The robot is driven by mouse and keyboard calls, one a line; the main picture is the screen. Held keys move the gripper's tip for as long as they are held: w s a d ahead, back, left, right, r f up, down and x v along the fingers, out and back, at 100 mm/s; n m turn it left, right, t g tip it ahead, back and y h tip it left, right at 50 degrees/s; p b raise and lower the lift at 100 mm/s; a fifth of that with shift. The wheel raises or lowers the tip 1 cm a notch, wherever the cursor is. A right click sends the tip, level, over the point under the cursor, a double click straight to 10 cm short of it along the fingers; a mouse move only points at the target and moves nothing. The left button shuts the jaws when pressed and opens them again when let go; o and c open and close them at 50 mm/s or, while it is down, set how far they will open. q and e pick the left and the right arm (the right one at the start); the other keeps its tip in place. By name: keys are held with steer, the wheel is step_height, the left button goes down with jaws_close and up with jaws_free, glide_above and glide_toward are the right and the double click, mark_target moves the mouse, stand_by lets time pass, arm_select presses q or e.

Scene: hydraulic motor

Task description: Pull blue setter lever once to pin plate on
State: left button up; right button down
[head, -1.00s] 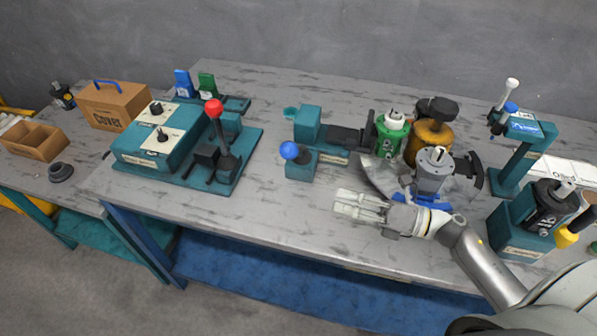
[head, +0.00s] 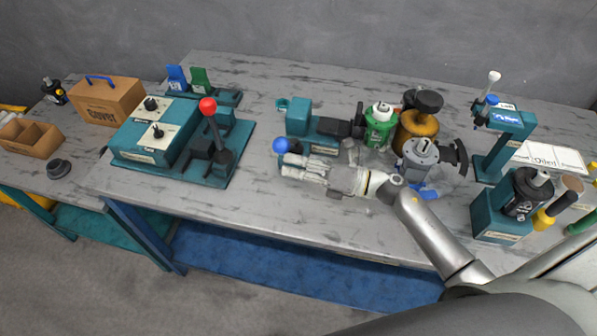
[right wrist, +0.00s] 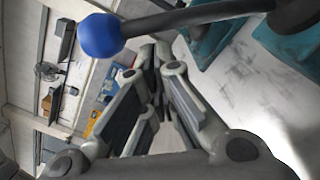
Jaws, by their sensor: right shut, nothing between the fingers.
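The blue setter lever has a blue ball knob (head: 280,146) on a dark bent rod, at the front left of the teal setter fixture (head: 325,148). My right gripper (head: 285,168) is shut and empty, with its fingertips just below and beside the knob in the head view. In the right wrist view the knob (right wrist: 100,36) and its dark rod pass just beyond the fingertips (right wrist: 150,50). I cannot tell whether they touch. The fixture's front is partly hidden by my gripper. A green motor part (head: 380,125) stands at the fixture's right end. My left gripper is not in view.
A red-knobbed lever station (head: 209,106) stands to the left. A brass part (head: 417,130) and a grey motor unit (head: 419,155) stand to the right of the fixture. A teal press stand (head: 500,140) is further right. The table's front left is clear.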

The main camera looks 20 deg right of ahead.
steer(key=shift+w+r, duration=0.1)
steer(key=shift+r, duration=0.1)
stand_by(0.3)
steer(key=shift+w+d+r+m+p, duration=0.15)
steer(key=shift+r+m+p, duration=0.15)
steer(key=shift+m, duration=0.1)
steer(key=shift+w+r, duration=0.1)
steer(key=w+d+r+m+p, duration=0.4)
steer(key=w+m, duration=0.1)
steer(key=m, duration=0.3)
steer(key=shift+w+r+p, duration=0.25)
steer(key=shift+r+p, duration=0.1)
steer(key=shift+p, duration=0.05)
steer(key=shift+a+f, duration=0.1)
stand_by(0.5)
